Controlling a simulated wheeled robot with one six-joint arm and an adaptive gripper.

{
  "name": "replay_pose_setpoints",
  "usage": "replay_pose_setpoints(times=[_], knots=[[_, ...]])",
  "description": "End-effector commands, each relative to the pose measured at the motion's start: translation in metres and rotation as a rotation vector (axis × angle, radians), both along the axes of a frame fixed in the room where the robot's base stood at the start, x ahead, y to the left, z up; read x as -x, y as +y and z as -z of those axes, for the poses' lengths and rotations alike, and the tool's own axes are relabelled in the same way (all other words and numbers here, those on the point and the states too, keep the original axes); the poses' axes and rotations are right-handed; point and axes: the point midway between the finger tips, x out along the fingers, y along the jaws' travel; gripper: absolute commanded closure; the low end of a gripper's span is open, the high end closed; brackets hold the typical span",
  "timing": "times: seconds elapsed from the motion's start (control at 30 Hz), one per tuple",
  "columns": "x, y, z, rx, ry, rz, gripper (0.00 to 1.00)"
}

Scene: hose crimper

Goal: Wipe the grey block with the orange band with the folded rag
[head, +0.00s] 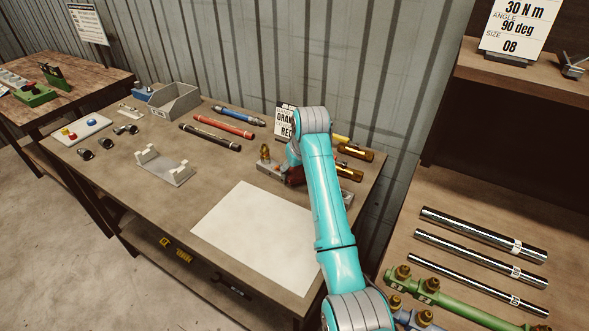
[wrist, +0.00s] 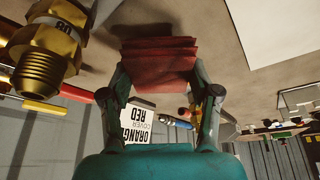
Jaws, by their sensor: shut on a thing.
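The folded rag (wrist: 158,58) is dark red and layered, pinched between my gripper's fingertips (wrist: 157,82) in the wrist view. In the head view, my gripper (head: 292,172) is low over the back right of the bench, mostly hidden by my arm, and the rag shows as a small dark red patch (head: 295,177). A grey block (head: 270,170) lies just left of the rag, with a brass fitting by it. I cannot make out an orange band on it, and cannot tell whether the rag touches it.
The brass fitting (wrist: 40,50) is close beside my gripper. A sign (wrist: 140,122) stands behind. Brass pieces (head: 355,152) lie right of my arm, and red (head: 223,125) and dark (head: 210,137) tools lie left. A white sheet (head: 255,235) covers clear bench in front.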

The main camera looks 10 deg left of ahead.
Motion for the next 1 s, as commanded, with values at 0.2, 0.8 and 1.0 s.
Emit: replay_pose_setpoints(times=[0.2,0.8,1.0], knots=[[-0.001,0.000,-0.017,-0.001,-0.004,0.000,0.66],[-0.001,0.000,-0.060,-0.002,-0.003,0.000,0.66],[-0.001,0.000,-0.060,-0.002,-0.003,0.000,0.66]])
